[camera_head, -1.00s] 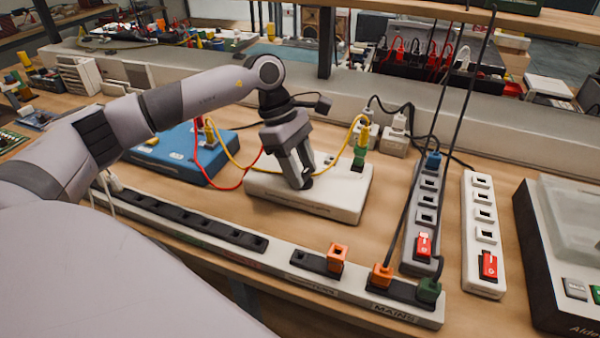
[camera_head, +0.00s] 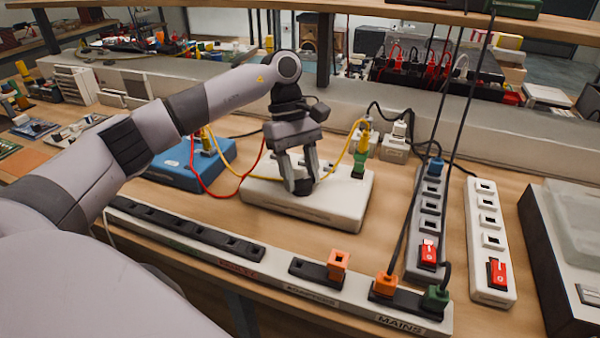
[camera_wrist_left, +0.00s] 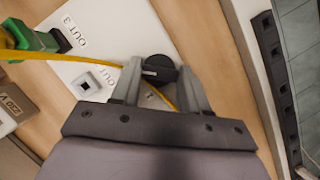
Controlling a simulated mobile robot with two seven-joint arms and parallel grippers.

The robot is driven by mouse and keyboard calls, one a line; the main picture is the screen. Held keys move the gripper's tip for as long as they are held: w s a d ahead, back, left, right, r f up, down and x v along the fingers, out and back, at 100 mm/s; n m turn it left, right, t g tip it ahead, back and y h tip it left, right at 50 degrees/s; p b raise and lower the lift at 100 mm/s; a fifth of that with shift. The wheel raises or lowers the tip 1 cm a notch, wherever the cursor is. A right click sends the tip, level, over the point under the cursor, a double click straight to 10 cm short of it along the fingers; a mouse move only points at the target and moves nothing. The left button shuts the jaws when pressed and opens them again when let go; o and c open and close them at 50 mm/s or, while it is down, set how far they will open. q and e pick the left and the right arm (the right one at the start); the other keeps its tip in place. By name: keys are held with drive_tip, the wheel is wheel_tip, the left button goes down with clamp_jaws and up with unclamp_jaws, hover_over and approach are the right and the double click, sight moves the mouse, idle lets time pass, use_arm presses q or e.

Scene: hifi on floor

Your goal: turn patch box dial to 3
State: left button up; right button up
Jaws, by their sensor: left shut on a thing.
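The patch box (camera_head: 335,202) is a white box on the wooden bench, in the middle of the head view. Its black round dial (camera_head: 304,187) sits near the front of its top face. My left gripper (camera_head: 303,186) reaches down from above with its fingers shut on the dial. In the left wrist view the dial (camera_wrist_left: 159,68) lies between the two fingertips, with a pale mark on it. Labels "OUT 3" and "OUT" show on the box (camera_wrist_left: 105,25) there. The number the dial points to cannot be read. My right gripper is not in view.
A green and yellow plug (camera_head: 360,160) stands in the patch box, with a yellow cable (camera_wrist_left: 60,58) crossing close to the left finger. A blue box (camera_head: 185,165) is to the left. Power strips (camera_head: 490,240) stand right, and a long socket rail (camera_head: 270,262) runs along the front.

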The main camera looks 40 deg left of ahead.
use_arm(q)
drive_tip(key=shift+r, duration=0.1)
drive_tip(key=o, duration=1)
drive_tip(key=shift+o, duration=0.3)
drive_tip(key=v, duration=0.6)
drive_tip(key=shift+w, duration=0.1)
drive_tip(key=shift+a+r, duration=0.2)
drive_tip(key=shift+r, duration=0.35)
